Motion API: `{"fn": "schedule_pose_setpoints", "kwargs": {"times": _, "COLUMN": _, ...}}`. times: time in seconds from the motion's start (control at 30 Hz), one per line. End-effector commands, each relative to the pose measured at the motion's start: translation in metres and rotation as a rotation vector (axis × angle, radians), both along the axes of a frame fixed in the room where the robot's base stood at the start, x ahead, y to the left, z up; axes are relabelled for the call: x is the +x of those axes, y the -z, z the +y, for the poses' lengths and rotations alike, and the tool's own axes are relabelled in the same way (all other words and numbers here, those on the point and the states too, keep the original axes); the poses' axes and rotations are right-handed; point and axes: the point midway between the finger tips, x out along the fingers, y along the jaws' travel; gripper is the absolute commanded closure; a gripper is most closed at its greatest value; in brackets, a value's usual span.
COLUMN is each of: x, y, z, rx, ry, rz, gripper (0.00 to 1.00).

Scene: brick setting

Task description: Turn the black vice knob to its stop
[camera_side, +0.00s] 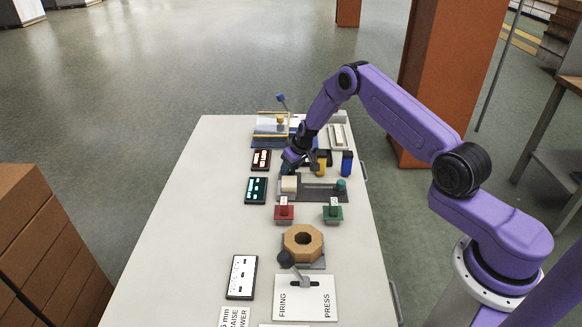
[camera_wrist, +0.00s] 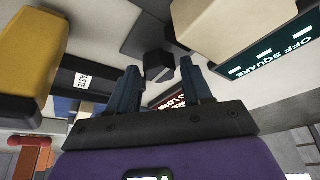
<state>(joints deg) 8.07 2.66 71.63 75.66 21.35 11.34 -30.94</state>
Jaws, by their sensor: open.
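In the wrist view a dark, faceted knob (camera_wrist: 158,66) shows between and beyond the two fingertips of my gripper (camera_wrist: 161,72). The fingers are apart, with a gap on each side of the knob in the picture; whether they reach its height I cannot tell. A cream block (camera_wrist: 232,25) lies close to the right of the knob. In the side view my gripper (camera_side: 288,168) points down just behind the cream block (camera_side: 289,184) on its dark grey base (camera_side: 318,195). The knob is hidden there by my gripper.
A yellow container (camera_side: 322,160) and a blue one (camera_side: 347,163) stand close right of my gripper. The table's left side is clear.

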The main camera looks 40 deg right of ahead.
Motion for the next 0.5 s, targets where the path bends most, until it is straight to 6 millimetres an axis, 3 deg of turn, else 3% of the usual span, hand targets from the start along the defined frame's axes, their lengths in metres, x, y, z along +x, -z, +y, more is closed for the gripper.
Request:
{"fn": "schedule_pose_setpoints", "kwargs": {"times": 0.13, "x": 0.0, "y": -0.0002, "z": -0.0001, "rx": 0.0, "ry": 0.0, "rz": 0.0, "gripper": 0.5}}
{"fn": "schedule_pose_setpoints", "kwargs": {"times": 0.27, "x": 0.0, "y": -0.0003, "z": -0.0001, "rx": 0.0, "ry": 0.0, "rz": 0.0, "gripper": 0.92}}
{"fn": "schedule_pose_setpoints", "kwargs": {"times": 0.5, "x": -0.0001, "y": -0.0004, "z": 0.0001, "rx": 0.001, "ry": 0.007, "rz": 0.0, "gripper": 0.92}}
